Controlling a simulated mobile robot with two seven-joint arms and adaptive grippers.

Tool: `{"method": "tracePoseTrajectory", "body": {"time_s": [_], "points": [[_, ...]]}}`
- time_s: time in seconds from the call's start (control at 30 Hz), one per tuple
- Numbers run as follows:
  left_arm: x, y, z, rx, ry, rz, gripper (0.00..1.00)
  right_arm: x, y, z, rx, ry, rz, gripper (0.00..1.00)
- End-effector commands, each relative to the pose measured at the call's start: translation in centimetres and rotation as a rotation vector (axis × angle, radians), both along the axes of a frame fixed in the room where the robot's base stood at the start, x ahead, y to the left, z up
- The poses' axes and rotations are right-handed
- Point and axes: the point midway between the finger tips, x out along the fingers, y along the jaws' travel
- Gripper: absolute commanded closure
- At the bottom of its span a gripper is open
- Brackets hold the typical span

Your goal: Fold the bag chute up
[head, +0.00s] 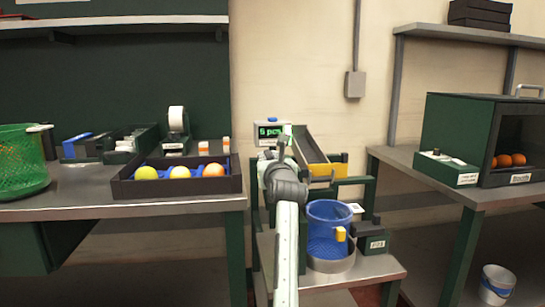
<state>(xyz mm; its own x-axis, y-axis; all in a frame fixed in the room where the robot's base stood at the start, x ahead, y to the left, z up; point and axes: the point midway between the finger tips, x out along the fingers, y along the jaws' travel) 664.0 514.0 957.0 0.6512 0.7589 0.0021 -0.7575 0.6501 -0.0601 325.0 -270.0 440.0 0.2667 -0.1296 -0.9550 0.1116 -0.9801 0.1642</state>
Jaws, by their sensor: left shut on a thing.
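The bag chute (309,147) is a grey trough with a yellow lip at its near end, seen in the head view right of centre. It slopes from its far upper end down to the lip. My left gripper (280,146) is at the chute's left side, shut; my own arm hides most of its fingers and the exact grip. A blue mesh bag (328,224) stands upright below the lip, in a round grey holder (331,264). My right gripper is not in view.
A display (270,131) reading "6 pcs" stands behind my gripper. A dark tray (130,188) with several fruits lies on the left bench, near a green basket (22,165). A green box (460,130) with oranges stands on the right bench. A small bucket (497,284) is on the floor.

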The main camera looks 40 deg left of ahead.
Motion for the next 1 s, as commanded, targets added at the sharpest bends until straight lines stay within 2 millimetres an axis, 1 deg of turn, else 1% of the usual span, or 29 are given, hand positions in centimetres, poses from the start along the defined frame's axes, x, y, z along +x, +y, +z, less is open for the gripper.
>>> {"method": "tracePoseTrajectory", "body": {"time_s": [0.03,0.1,0.3,0.53,0.57,0.7,1.0], "points": [[-0.21,0.22,-0.38,0.002,0.011,0.006,1.0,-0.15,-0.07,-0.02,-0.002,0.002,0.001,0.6],[-0.26,0.27,-0.47,0.003,0.012,0.006,1.0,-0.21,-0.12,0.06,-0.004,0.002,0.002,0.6],[-0.33,0.35,-0.59,0.004,0.014,0.008,1.0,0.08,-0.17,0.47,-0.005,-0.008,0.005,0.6],[-0.36,0.41,-0.69,0.003,0.016,0.01,1.0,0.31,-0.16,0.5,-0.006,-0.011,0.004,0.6],[-0.37,0.41,-0.7,0.003,0.017,0.01,0.8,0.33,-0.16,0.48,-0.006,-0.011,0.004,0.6],[-0.32,0.37,-0.63,0.002,0.014,0.008,0.64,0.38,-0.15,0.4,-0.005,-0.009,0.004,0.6],[-0.3,0.14,-0.45,0.002,0.009,0.004,0.64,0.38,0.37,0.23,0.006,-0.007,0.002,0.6]]}}
